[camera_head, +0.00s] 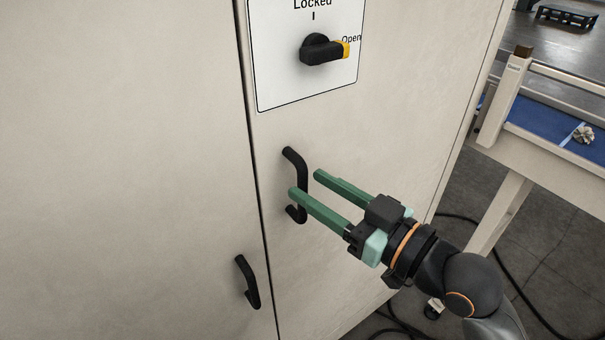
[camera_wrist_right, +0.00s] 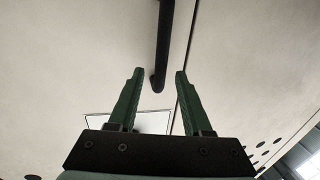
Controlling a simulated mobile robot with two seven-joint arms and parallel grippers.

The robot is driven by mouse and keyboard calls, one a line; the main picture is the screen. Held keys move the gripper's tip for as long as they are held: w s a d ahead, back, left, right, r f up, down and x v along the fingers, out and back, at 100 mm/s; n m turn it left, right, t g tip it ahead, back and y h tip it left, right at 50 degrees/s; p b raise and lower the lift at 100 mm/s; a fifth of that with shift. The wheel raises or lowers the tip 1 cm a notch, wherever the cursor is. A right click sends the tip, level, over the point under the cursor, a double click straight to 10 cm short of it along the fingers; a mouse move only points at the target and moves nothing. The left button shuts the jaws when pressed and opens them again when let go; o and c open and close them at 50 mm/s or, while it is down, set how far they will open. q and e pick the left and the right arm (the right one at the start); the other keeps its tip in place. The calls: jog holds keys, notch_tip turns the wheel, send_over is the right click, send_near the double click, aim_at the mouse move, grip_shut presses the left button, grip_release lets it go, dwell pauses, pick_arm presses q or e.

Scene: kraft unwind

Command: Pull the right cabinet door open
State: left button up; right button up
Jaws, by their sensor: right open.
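The right cabinet door (camera_head: 390,130) is pale and looks flush with the left door along a dark vertical seam. Its black bar handle (camera_head: 302,172) stands near that seam. My right gripper (camera_head: 305,181) is open, with long green fingers reaching toward the handle from the lower right. One finger crosses in front of the handle's lower part and the other is to its right. In the right wrist view the handle (camera_wrist_right: 164,40) shows in the gap between the open fingertips (camera_wrist_right: 160,72); I see no grip on it. My left gripper is not in view.
Above the handle, a white panel (camera_head: 280,85) carries a black knob (camera_head: 318,50) whose yellow end is at "Open". The left door (camera_head: 130,160) has its own black handle (camera_head: 247,282). A pale-framed table (camera_head: 545,160) with a blue top stands at the right. Cables lie on the dark floor.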

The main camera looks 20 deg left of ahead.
aim_at(307, 184)
jog(key=shift+x, duration=1.55)
grip_shut()
